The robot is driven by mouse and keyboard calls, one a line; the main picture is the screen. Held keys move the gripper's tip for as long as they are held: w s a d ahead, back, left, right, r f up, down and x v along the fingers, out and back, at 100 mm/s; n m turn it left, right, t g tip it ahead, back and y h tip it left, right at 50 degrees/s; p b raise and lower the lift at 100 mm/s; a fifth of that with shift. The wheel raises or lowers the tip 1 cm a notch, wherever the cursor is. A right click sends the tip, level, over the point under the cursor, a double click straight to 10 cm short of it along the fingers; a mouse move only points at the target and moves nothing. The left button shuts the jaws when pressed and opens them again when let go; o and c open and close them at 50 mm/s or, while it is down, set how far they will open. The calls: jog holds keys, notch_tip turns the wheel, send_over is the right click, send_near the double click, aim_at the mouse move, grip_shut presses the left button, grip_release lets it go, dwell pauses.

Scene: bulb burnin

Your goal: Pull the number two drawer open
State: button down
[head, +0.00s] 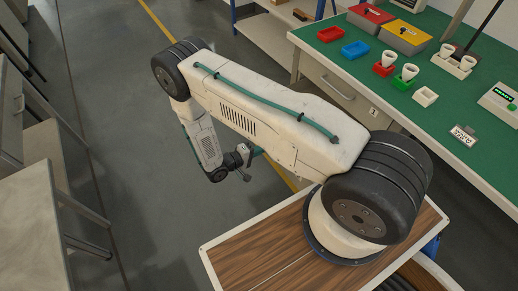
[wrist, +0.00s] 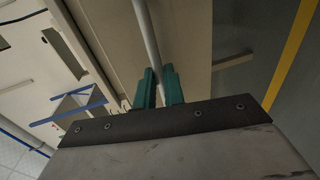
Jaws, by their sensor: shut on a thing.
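In the wrist view my gripper (wrist: 160,84) has its two green fingers closed on a pale round bar (wrist: 148,35), which looks like a drawer handle. A beige panel (wrist: 188,42) lies behind the bar. No number shows there, so I cannot tell which drawer it belongs to. In the head view my gripper (head: 252,155) is low beside the bench, partly hidden by my arm. A drawer front marked 1 (head: 350,97) shows under the bench top. No drawer marked 2 is visible; my arm covers part of the bench front.
The green bench top (head: 440,120) carries a red tray (head: 331,34), a blue tray (head: 355,49), bulbs in holders and a meter (head: 500,101). Grey cabinets (head: 30,160) stand at the left. The floor (head: 120,110) between is clear.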

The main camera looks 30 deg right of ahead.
jog(key=shift+s+a, duration=0.1)
jog(key=c, duration=1.5)
grip_release()
jog(key=shift+a, duration=0.1)
jog(key=v, duration=0.7)
jog(key=shift+a, duration=0.4)
